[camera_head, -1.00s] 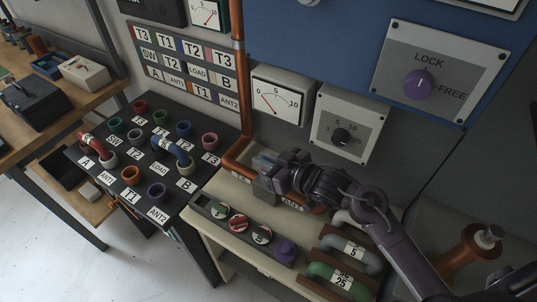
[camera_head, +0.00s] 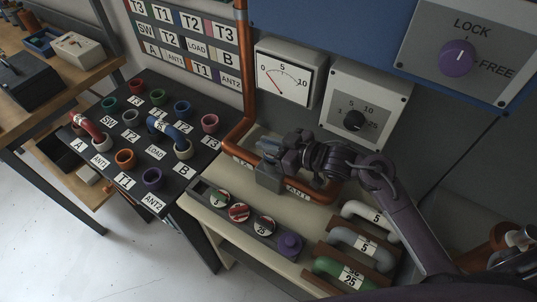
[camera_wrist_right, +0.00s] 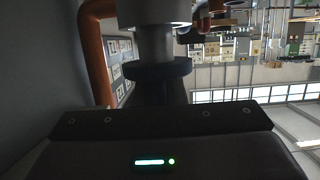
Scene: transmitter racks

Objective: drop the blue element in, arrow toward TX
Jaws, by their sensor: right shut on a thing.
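My right gripper (camera_head: 272,155) reaches in from the right, just above the grey block (camera_head: 269,179) in the copper line on the bench, and is shut. A dark bluish round piece (camera_wrist_right: 158,70) sits at its jaws in the right wrist view, with a grey cylinder (camera_wrist_right: 157,38) beyond it. It appears to be the blue element, but its arrow does not show. I cannot tell whether it is inside the block or just above it. The line's left label (camera_head: 243,162) is partly hidden, and ANT (camera_head: 297,193) is to the right. My left gripper is not in view.
A tray (camera_head: 203,190) in front holds several round elements, with a purple one (camera_head: 290,243) at its right end. Handled pieces (camera_head: 362,243) stand at right. A meter (camera_head: 285,80) and a dial panel (camera_head: 360,105) rise behind. A patch panel with jumpers (camera_head: 152,155) stands left.

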